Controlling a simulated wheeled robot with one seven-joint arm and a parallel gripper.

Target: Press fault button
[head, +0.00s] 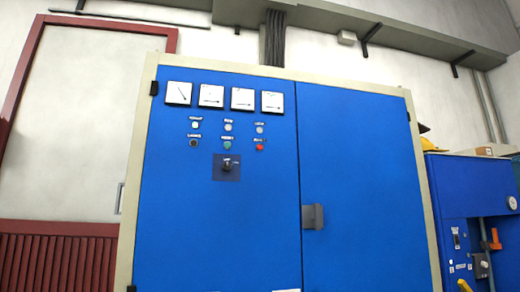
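A blue control cabinet (360,160) in a cream frame fills the middle of the head view. Its left door carries a small panel of controls. The upper row has three pale round lamps or buttons: left (195,125), middle (228,127) and right (260,129). The lower row has a dark button (193,143), a green button (227,145) and a red button (259,147). Small labels sit above each, too small to read, so I cannot tell which is the fault button. A dark rotary switch (227,167) is below them. My gripper is not in view.
Several white dial meters (211,95) sit above the buttons. A grey door handle (313,217) is at the middle seam. A red-framed door (75,130) is at left. A blue machine (465,190) with a yellow helmet (430,145) stands at right. Cable trunking runs overhead.

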